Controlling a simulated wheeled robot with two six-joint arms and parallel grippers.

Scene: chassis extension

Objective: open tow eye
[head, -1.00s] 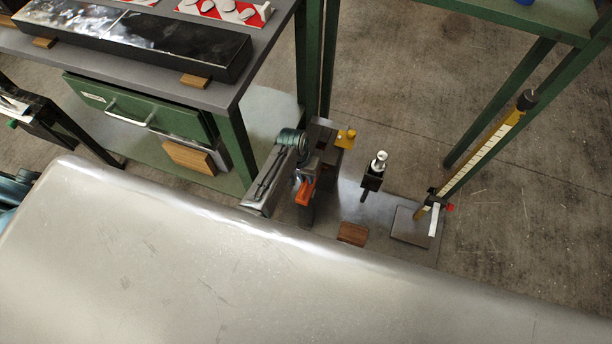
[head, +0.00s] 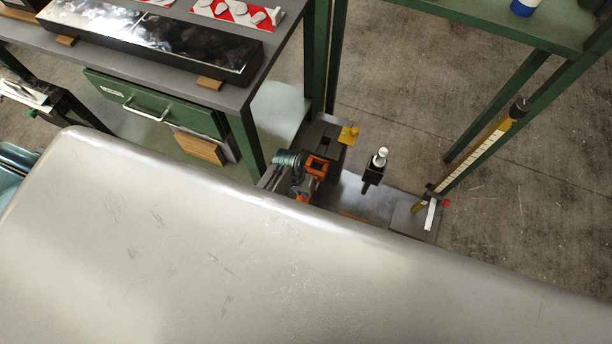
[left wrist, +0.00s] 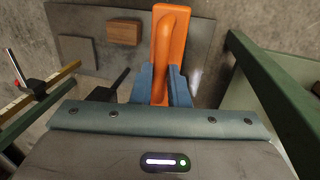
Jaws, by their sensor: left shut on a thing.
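The orange part (head: 316,166), which I take to be the tow eye, stands by the dark metal block (head: 322,138) at the centre of the head view. In the left wrist view it is a flat orange bar with a curved, raised handle (left wrist: 173,48). My left gripper (left wrist: 161,88) is shut on this orange part, with its blue fingers on either side of the near end. In the head view my left gripper (head: 299,182) is partly hidden behind the pale surface in the foreground. My right gripper is not in view.
A grey plate (head: 402,203) lies beneath. A yellow piece (head: 348,134), a black fitting with a silver knob (head: 376,168) and a yellow measuring stick (head: 482,145) stand nearby. A green bench with a drawer (head: 155,103) is at left. Bare floor lies at right.

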